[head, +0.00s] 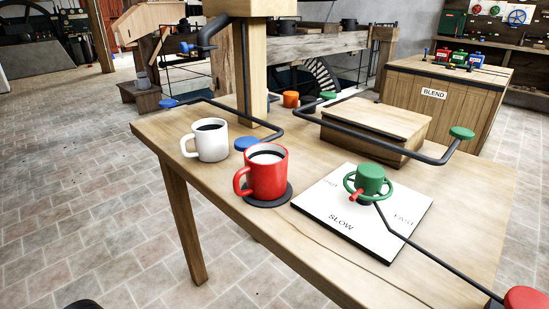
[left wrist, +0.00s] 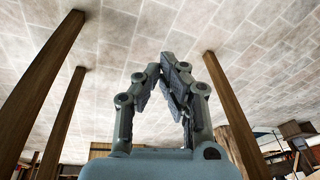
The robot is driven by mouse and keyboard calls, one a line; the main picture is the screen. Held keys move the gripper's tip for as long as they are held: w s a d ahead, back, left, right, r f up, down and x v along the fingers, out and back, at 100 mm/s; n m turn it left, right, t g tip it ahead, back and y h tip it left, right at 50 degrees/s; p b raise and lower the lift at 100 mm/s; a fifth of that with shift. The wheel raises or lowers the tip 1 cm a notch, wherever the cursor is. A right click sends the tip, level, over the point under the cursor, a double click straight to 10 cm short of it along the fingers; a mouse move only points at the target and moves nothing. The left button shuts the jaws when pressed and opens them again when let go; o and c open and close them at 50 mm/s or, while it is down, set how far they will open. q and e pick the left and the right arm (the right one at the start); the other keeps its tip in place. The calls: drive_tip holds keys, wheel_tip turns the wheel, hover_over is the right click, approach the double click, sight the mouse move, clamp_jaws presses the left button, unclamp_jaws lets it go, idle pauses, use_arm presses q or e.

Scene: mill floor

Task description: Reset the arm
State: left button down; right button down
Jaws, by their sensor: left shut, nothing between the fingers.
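My left gripper (left wrist: 164,72) shows in the left wrist view. Its grey jointed fingers lean together and are shut, with nothing between them. Stone floor tiles (left wrist: 235,35) lie behind it, and wooden posts (left wrist: 42,85) stand on both sides of it. No gripper shows in the head view, and my right gripper is in neither view.
In the head view a wooden table (head: 190,160) bears a white mug (head: 211,142), a red mug (head: 267,174) on a dark coaster, and a white board (head: 333,218) marked SLOW with a green-handled valve (head: 369,182). Black cranked rods cross it. Open floor (head: 75,190) lies at left.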

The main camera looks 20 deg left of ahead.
use_arm(q)
drive_tip(key=s+a+f, duration=0.1)
drive_tip(key=s+f, duration=0.3)
drive_tip(key=f, duration=0.4)
drive_tip(key=s+a+f, duration=0.1)
drive_tip(key=s+f, duration=0.2)
drive_tip(key=f, duration=0.5)
drive_tip(key=s+f+g, duration=0.1)
drive_tip(key=s+f, duration=0.8)
drive_tip(key=s, duration=0.5)
drive_tip(key=shift+s+g, duration=0.2)
drive_tip(key=shift+g, duration=0.2)
